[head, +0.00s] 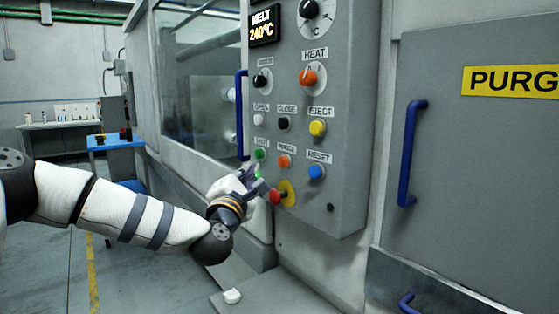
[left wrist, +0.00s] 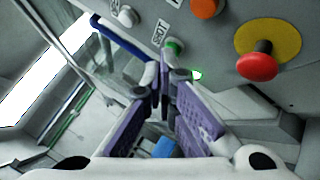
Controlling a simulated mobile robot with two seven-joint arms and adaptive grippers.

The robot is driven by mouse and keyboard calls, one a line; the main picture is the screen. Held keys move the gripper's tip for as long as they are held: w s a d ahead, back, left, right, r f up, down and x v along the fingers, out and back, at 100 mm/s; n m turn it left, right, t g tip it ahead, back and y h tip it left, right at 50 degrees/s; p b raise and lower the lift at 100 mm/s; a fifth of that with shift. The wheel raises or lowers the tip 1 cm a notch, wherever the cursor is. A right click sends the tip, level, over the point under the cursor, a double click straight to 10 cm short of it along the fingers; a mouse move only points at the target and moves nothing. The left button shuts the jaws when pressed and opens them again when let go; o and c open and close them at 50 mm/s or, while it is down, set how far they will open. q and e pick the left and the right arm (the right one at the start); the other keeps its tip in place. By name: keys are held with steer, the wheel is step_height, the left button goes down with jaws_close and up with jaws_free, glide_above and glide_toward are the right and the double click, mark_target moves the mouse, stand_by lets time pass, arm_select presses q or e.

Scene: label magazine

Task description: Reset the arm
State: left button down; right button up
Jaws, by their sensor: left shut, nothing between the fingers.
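My left arm reaches in from the left in the head view, and my left gripper (head: 254,178) is at the lower left of a grey control panel (head: 345,130). In the left wrist view the gripper's fingers (left wrist: 162,82) are shut with nothing between them. The fingertips are close to the green button (head: 259,154), which also shows in the left wrist view (left wrist: 173,47). I cannot tell whether they touch it. A red mushroom button (head: 275,196) on a yellow disc is just right of the gripper. My right gripper is not in view.
The panel also carries orange (head: 284,160), blue (head: 317,172) and yellow (head: 317,127) buttons and several knobs. A blue door handle (head: 241,115) stands left of the panel, and another (head: 409,153) is on the PURG door. A small white object (head: 232,296) lies below.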

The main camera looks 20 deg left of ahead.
arm_select(q)
steer(key=shift+f, duration=0.1)
stand_by(0.6)
steer(key=s+d+f+m+g+h, duration=0.25)
steer(key=s+d+f+m, duration=0.2)
steer(key=f, duration=0.45)
steer(key=s+d+f+m+g+h, duration=0.25)
steer(key=d+f+m, duration=0.2)
steer(key=f, duration=0.55)
steer(key=s+d+f+m+g+h, duration=0.25)
steer(key=s+d+f, duration=0.2)
steer(key=f, duration=0.45)
steer(key=s+d+f+m+g, duration=0.3)
steer(key=s+f+m+g, duration=0.4)
steer(key=s+f, duration=0.8)
steer(key=s+a+m+g+y, duration=0.1)
steer(key=s+a+m+g, duration=0.2)
steer(key=s, duration=1.1)
steer(key=s+a+f+m+g+y, duration=0.1)
steer(key=s+a+m+g, duration=0.2)
steer(key=s, duration=1.2)
steer(key=shift+a+f+m+g+p, duration=0.15)
steer(key=shift+a+m+g+p, duration=0.25)
steer(key=shift+m+g, duration=0.7)
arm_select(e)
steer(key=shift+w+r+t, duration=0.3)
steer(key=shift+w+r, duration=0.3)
arm_select(q)
steer(key=shift+y, duration=0.25)
